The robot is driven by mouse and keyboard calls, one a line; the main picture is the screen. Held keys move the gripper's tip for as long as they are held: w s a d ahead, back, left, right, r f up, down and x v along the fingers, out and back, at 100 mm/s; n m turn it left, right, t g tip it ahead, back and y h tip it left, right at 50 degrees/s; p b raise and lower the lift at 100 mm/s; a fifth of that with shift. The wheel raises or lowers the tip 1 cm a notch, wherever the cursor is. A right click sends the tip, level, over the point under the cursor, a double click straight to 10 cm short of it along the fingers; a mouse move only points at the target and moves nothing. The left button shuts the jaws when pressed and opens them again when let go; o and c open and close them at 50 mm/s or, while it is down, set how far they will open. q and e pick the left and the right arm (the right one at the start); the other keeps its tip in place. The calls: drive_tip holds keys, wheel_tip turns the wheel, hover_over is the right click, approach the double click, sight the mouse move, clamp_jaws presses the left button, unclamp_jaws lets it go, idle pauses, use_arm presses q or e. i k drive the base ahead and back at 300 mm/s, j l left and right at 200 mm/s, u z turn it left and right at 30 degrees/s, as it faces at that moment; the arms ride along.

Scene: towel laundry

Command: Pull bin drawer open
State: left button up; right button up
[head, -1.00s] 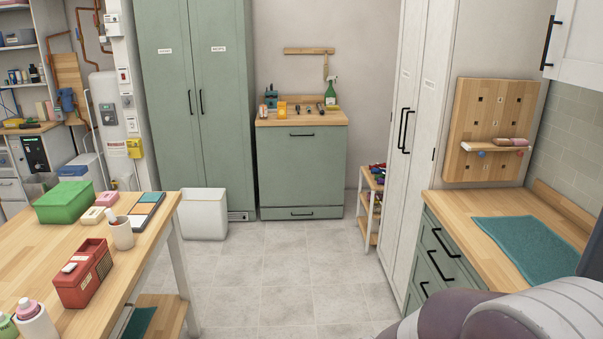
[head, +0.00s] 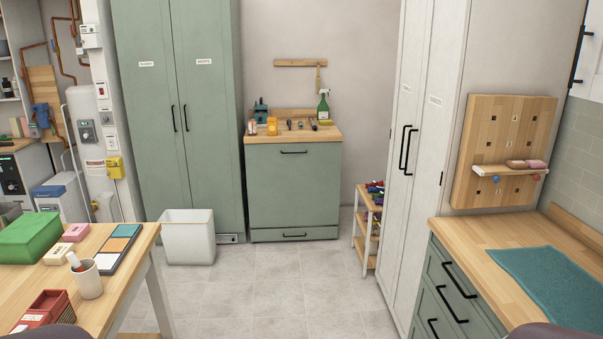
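A green cabinet (head: 293,190) with a wooden top stands against the back wall in the head view. Its large front panel has a black bar handle (head: 293,152) near the top edge. A low panel at its base has a second black handle (head: 294,235). Both fronts look shut. I cannot tell from the picture which front is the bin drawer. Neither of my grippers is in view; only rounded parts of my arms show at the bottom left and bottom right edges.
A wooden table (head: 118,268) with boxes and a cup is at left. A white open bin (head: 188,240) stands beside the green cabinet. A small shelf rack (head: 366,240) and a counter (head: 460,236) with drawers are at right. The tiled floor (head: 290,290) between is clear.

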sight(296, 183)
drive_tip(key=i, duration=2.3)
drive_tip(key=i+u, duration=0.1)
drive_tip(key=i, duration=1.05)
drive_tip(key=i+l, duration=0.2)
drive_tip(key=i, duration=0.9)
drive_tip(key=i+l, duration=0.1)
drive_tip(key=i, duration=1.05)
